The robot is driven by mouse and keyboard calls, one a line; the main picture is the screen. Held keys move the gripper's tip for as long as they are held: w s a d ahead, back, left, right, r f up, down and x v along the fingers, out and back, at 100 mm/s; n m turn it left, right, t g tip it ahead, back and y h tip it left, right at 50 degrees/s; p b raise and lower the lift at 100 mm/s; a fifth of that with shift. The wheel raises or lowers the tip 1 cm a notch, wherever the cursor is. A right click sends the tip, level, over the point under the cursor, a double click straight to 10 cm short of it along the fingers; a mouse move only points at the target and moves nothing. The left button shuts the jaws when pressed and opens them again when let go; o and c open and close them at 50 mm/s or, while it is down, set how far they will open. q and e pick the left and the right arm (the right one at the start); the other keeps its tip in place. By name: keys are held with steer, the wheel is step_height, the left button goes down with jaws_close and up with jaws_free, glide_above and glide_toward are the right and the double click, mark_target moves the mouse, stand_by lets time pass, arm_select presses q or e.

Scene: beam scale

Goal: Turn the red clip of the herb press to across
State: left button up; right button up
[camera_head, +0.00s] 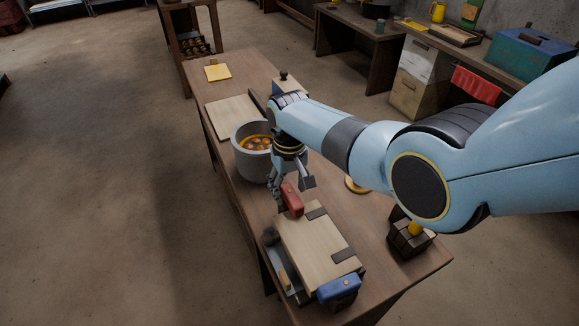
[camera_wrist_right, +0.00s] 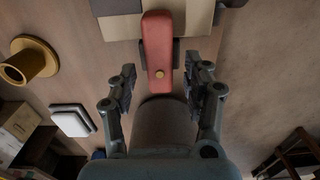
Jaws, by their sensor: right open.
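The herb press (camera_head: 312,245) lies on the table near its front end, a pale wooden board with dark hinges. Its red clip (camera_head: 291,200) sits at the far end of the board, and a blue clip (camera_head: 340,290) sits at the near end. In the right wrist view the red clip (camera_wrist_right: 157,50) points lengthwise down the picture from the board edge, with a brass pin in it. My right gripper (camera_head: 292,187) is open just above the red clip. In the wrist view its fingers (camera_wrist_right: 166,85) stand apart on either side of the clip's lower end. My left gripper is out of view.
A grey pot (camera_head: 247,163) with orange contents stands just behind my right gripper. A dark wooden block holder (camera_head: 410,236) stands to the right of the press.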

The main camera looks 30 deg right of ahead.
mark_target(290, 191)
step_height(290, 191, up, 10)
steer(key=shift+r, duration=0.2)
steer(key=shift+s, duration=0.1)
stand_by(0.5)
